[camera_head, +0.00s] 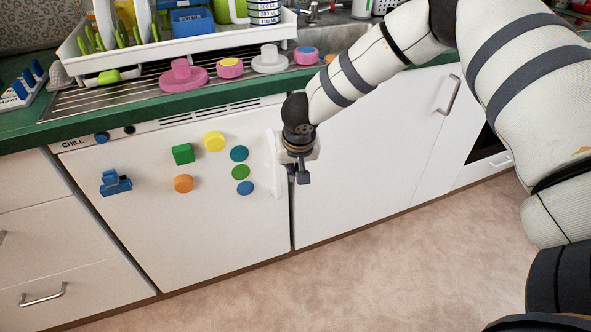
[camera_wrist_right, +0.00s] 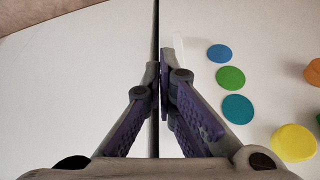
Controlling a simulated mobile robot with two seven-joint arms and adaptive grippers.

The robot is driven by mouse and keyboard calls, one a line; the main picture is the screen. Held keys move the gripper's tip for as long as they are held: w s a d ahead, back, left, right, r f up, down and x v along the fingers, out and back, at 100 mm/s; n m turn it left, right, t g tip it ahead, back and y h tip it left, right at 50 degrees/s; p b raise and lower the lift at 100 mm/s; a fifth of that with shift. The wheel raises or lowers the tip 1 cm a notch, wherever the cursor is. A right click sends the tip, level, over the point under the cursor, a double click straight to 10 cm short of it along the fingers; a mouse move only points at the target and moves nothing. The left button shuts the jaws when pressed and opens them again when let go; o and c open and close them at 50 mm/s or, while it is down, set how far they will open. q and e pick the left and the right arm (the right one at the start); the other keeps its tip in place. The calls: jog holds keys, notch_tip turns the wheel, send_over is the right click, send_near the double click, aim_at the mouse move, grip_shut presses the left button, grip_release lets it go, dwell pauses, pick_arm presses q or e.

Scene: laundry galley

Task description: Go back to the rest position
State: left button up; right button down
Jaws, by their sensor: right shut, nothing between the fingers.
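My right gripper (camera_head: 300,174) is in front of the white cabinet fronts, near the seam at the right edge of the fridge door (camera_head: 130,225) marked CHILL. Its fingers also show in the right wrist view (camera_wrist_right: 160,78), shut with nothing between them. A white vertical handle (camera_head: 274,165) on the door is just left of the gripper; I cannot tell whether they touch. The door looks flush with the cabinets. My left gripper is not in view.
Magnets sit on the door: green square (camera_head: 183,154), yellow (camera_head: 214,142), orange (camera_head: 183,183), blue figure (camera_head: 115,183) and several discs. Above, the green-edged counter (camera_head: 100,118) holds a dish rack (camera_head: 180,48) and pink lids (camera_head: 184,76). The floor (camera_head: 370,270) is clear.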

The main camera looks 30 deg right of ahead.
jog(key=w+d+v, duration=0.1)
jog(key=v, duration=0.4)
jog(key=s+a+f+n+g+h, duration=0.1)
jog(key=s+a+f+n+g, duration=0.2)
jog(key=s+f, duration=1.15)
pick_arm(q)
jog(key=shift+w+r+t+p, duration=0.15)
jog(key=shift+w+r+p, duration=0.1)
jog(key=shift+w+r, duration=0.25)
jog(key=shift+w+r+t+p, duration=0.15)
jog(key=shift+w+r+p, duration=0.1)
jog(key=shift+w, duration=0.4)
pick_arm(e)
jog(key=s+a+n+g+y, duration=0.1)
jog(key=s+a, duration=0.2)
jog(key=s, duration=1.1)
jog(key=s+a+f+g+y, duration=0.1)
jog(key=s+a+g, duration=0.1)
jog(key=s, duration=1.2)
jog(key=shift+a+f+n+g+y, duration=0.3)
jog(key=shift+a+n+y, duration=0.1)
jog(key=shift+a, duration=0.3)
jog(key=shift+s, duration=0.1)
